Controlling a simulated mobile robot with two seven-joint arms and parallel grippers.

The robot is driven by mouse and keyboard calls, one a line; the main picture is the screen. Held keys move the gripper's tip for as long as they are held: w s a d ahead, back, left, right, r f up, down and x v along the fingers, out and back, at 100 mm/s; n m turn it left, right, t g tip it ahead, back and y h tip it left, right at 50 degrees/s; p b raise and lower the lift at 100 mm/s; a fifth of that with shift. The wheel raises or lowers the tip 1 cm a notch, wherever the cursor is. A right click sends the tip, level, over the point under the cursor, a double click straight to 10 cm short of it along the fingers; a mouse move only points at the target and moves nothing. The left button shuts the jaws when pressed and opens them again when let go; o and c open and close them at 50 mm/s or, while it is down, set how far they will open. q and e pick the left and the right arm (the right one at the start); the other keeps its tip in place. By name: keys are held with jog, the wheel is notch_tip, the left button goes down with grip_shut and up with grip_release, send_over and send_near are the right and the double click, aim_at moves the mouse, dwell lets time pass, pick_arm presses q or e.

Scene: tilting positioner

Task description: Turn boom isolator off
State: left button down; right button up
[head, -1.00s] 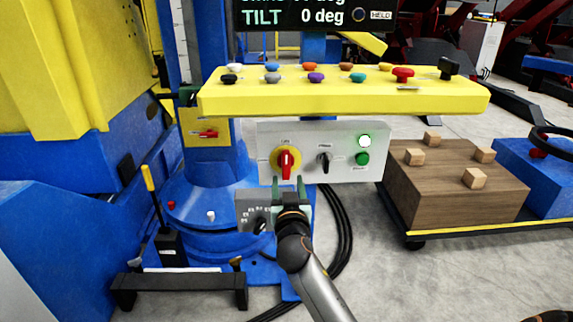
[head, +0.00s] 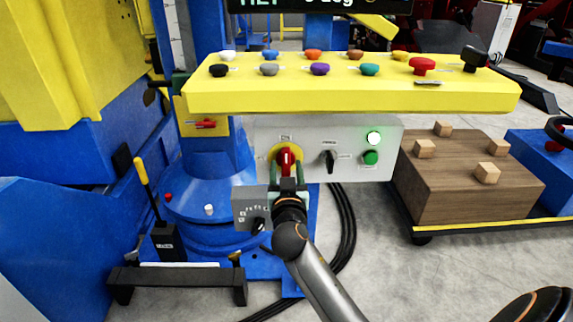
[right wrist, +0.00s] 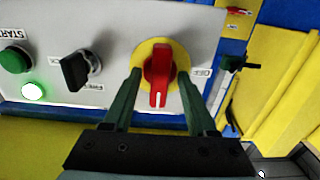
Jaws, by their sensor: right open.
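A red rotary switch (head: 286,157) on a yellow disc sits at the left of the grey panel (head: 388,140). Its handle stands upright, toward a small label above the disc that looks like "ON". In the right wrist view, which is upside down, the red switch (right wrist: 160,68) shows a white mark at its lower end. My right gripper (head: 288,180) is open in front of the switch. In the right wrist view, the fingers of the right gripper (right wrist: 159,76) lie on either side of the handle, with gaps to it. My left gripper is not in view.
A black selector knob (head: 329,160), a lit white lamp (head: 374,138) and a green button (head: 371,158) share the panel. A yellow console (head: 350,97) with several coloured knobs overhangs it. A small grey box (head: 250,208) is just below. A red handle (head: 205,124) is at left.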

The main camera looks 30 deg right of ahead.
dwell(0.3)
grip_shut()
dwell(0.3)
